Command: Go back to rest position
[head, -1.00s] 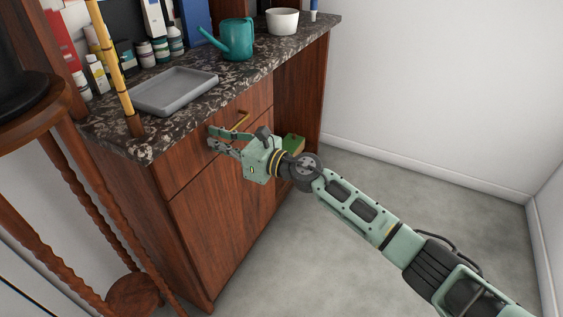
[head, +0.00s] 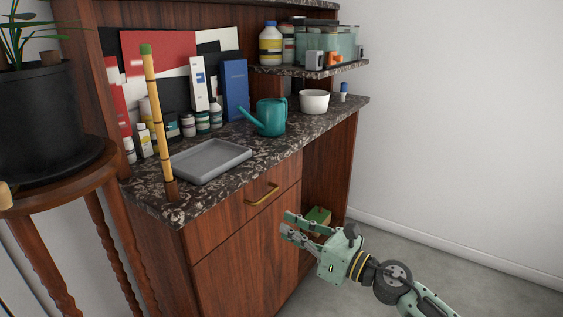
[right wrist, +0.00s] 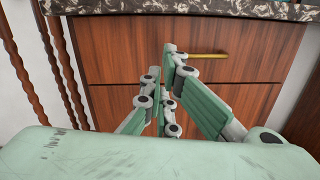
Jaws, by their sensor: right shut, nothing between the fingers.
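My right gripper (head: 287,226) is in the lower right of the head view, in front of the wooden cabinet and below its brass drawer handle (head: 263,194). Its fingers are shut with nothing between them, and it stands apart from the handle. In the right wrist view the fingers (right wrist: 168,62) point at the drawer front, with the brass handle (right wrist: 208,56) just right of their tips. The drawer (head: 243,216) looks closed.
The speckled counter (head: 235,180) holds a grey tray (head: 209,160), a teal watering can (head: 271,117), a white pot (head: 314,102) and several bottles. A plant stand (head: 75,188) with a black pot (head: 40,120) stands left. Floor (head: 400,245) to the right is clear.

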